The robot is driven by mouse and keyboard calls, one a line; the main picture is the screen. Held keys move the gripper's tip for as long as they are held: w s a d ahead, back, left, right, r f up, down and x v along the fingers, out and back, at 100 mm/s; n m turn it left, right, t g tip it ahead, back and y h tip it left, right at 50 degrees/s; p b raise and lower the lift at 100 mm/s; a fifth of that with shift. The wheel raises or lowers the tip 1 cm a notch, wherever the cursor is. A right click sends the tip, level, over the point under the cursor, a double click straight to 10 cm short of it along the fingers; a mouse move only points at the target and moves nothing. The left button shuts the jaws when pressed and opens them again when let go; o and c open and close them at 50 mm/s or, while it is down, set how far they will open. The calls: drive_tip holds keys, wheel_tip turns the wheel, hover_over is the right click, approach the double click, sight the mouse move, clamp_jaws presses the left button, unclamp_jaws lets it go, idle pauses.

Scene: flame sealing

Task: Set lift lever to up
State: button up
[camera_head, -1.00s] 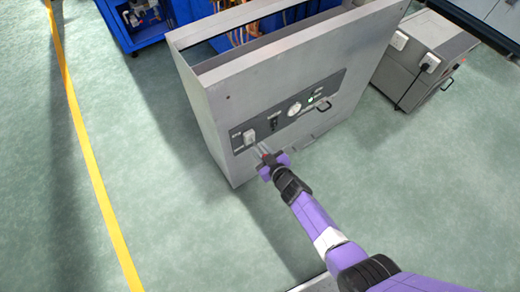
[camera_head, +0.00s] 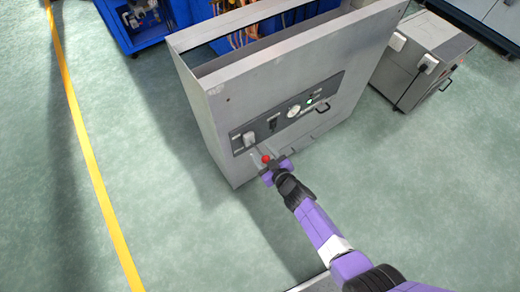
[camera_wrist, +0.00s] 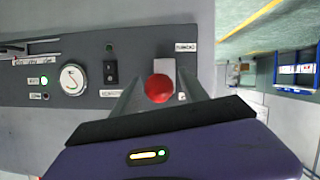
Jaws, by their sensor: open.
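The grey cabinet's dark control panel (camera_head: 287,112) faces me. A white plate (camera_head: 249,138) sits at its left end; it also shows in the wrist view (camera_wrist: 165,43). A red ball knob (camera_head: 266,158), which looks like the lift lever's end, stands in front of the panel near this plate. In the wrist view the red knob (camera_wrist: 159,88) is between my fingers, with gaps on both sides. My gripper (camera_head: 262,156) is open around the knob, not closed on it. The lever's shaft is hidden behind the knob.
A handle (camera_head: 322,127) sticks out from the cabinet front. A grey machine (camera_head: 423,65) stands at right. The floor left of the cabinet is clear.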

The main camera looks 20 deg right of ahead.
sight(267, 160)
drive_tip(key=p+v, duration=0.1)
drive_tip(key=v, duration=0.4)
drive_tip(key=shift+s+r+p, duration=0.15)
drive_tip(key=shift+s+p, duration=0.05)
drive_tip(key=shift+p, duration=0.2)
